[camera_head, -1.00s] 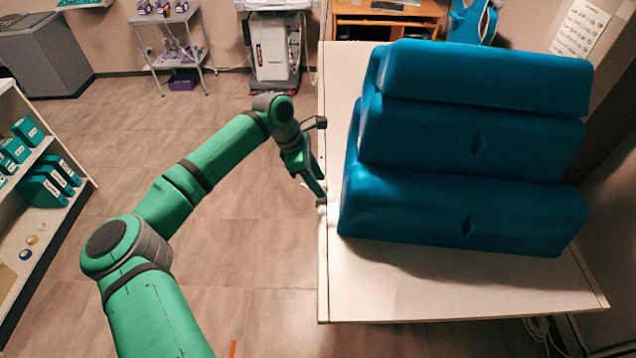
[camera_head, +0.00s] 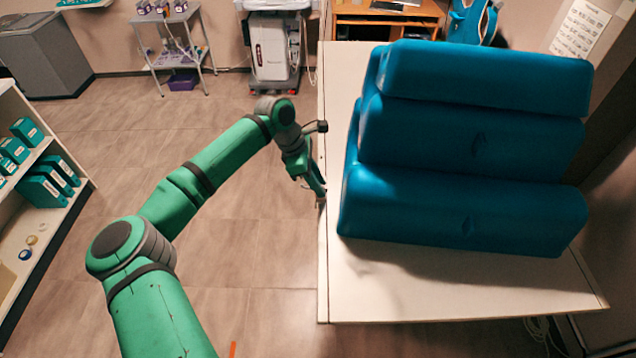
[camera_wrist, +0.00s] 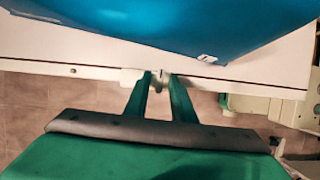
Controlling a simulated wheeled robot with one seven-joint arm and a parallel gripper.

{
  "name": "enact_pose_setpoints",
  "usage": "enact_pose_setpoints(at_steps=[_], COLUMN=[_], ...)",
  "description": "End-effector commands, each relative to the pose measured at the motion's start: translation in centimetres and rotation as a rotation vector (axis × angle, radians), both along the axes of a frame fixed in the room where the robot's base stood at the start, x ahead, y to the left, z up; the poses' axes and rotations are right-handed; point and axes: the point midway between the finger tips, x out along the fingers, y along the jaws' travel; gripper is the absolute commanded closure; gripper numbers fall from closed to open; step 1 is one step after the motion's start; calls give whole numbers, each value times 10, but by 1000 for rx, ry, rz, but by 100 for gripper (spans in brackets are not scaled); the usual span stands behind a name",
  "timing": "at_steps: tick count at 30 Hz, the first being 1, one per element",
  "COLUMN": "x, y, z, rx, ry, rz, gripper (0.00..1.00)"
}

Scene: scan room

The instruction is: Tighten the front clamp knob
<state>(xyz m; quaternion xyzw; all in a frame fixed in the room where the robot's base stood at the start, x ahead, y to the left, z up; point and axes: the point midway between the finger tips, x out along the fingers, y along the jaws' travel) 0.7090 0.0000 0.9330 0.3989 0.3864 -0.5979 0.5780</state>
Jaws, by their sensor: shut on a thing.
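My gripper (camera_head: 321,192) is at the left edge of the white table in the head view, its fingers pointing at the table's side. In the wrist view its fingers (camera_wrist: 159,80) close around a small pale clamp knob (camera_wrist: 159,76) on the table's edge. The fingers hide most of the knob, so how far it is turned cannot be seen. In the head view the knob is too small and covered to make out.
The white table (camera_head: 430,285) bears a stack of blue cushions (camera_head: 470,150) close to my gripper. A shelf (camera_head: 50,225) with teal boxes stands at the left. A trolley (camera_head: 274,50) stands behind. The floor (camera_head: 250,235) left of the table is clear.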

Motion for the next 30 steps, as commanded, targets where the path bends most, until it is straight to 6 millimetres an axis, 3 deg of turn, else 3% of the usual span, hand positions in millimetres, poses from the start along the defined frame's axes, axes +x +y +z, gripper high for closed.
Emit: enact_pose_setpoints(at_steps=[8, 30], x=[2, 6], y=[0, -5], z=[0, 1], rx=[1, -1], ry=[-1, 0], rz=[-158, -856], gripper=[99, 99])
